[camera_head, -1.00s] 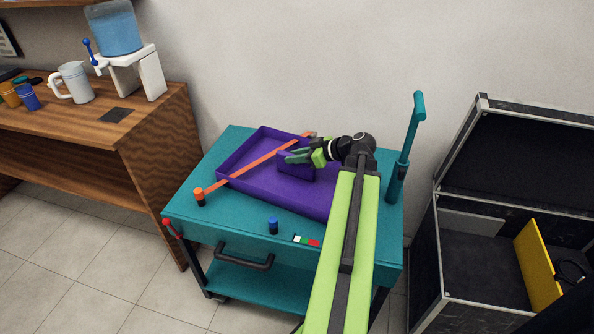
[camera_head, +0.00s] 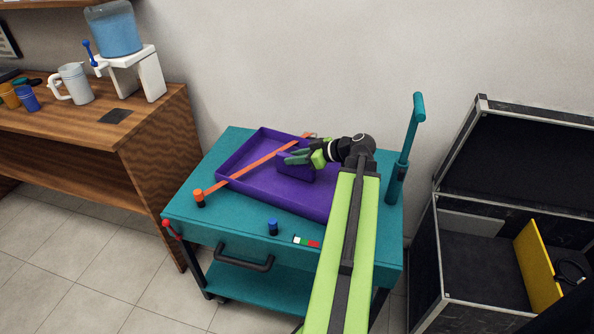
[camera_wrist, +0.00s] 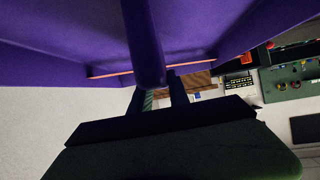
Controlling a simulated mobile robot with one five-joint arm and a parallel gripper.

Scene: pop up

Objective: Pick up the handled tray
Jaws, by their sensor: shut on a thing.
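The purple handled tray (camera_head: 262,190) is at the top of the teal cart (camera_head: 182,206), and I cannot tell whether it touches the cart. Its raised middle handle (camera_head: 300,171) is beside my gripper (camera_head: 291,158). My gripper is shut on the handle, with the arm reaching in from the front right. In the wrist view the purple tray (camera_wrist: 60,35) fills the top, with its handle bar (camera_wrist: 145,45) running down to the fingers (camera_wrist: 172,92).
A teal upright post (camera_head: 408,140) stands at the cart's right side. A wooden desk (camera_head: 150,130) is at left, an open black case (camera_head: 500,250) at right, and a wall behind.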

